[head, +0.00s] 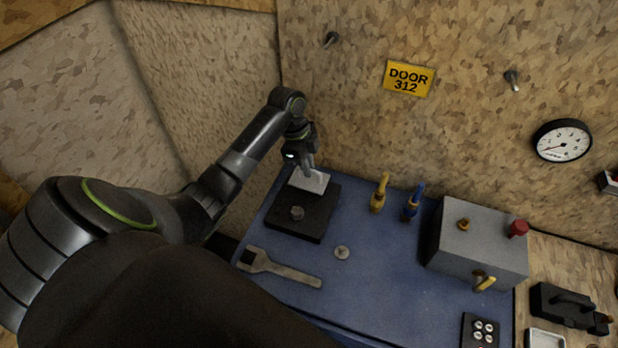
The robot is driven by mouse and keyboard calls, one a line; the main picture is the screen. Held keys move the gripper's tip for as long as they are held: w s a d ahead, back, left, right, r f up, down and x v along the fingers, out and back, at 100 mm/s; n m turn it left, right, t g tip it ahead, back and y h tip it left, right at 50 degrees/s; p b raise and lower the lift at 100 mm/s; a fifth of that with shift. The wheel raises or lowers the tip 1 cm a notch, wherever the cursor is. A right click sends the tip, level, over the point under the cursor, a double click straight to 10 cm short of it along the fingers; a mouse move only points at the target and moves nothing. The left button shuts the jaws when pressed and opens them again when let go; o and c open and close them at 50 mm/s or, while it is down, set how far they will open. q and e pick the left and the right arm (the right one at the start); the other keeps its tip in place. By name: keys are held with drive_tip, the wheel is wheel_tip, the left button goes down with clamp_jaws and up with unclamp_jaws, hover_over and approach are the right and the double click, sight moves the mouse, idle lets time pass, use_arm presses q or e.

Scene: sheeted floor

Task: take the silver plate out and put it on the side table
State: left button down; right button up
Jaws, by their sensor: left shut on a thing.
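My left gripper (309,167) reaches in from the left and points down at the back left of the blue table (375,262). It is shut on the silver plate (313,182), a small pale flat piece at the back edge of a black block (316,212). I cannot tell whether the plate touches the block or is just above it. My right gripper is not in view. I cannot tell which surface is the side table.
A round metal knob (297,213) is on the black block. A wrench (280,268) and a small metal disc (341,252) lie in front. Yellow (379,194) and blue (412,203) handles stand at the back. A grey box (478,240) stands at the right.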

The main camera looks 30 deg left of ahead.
sight(313, 170)
use_arm(q)
drive_tip(key=shift+r, duration=0.15)
drive_tip(key=shift+r+p, duration=0.85)
drive_tip(key=shift+r, duration=1.15)
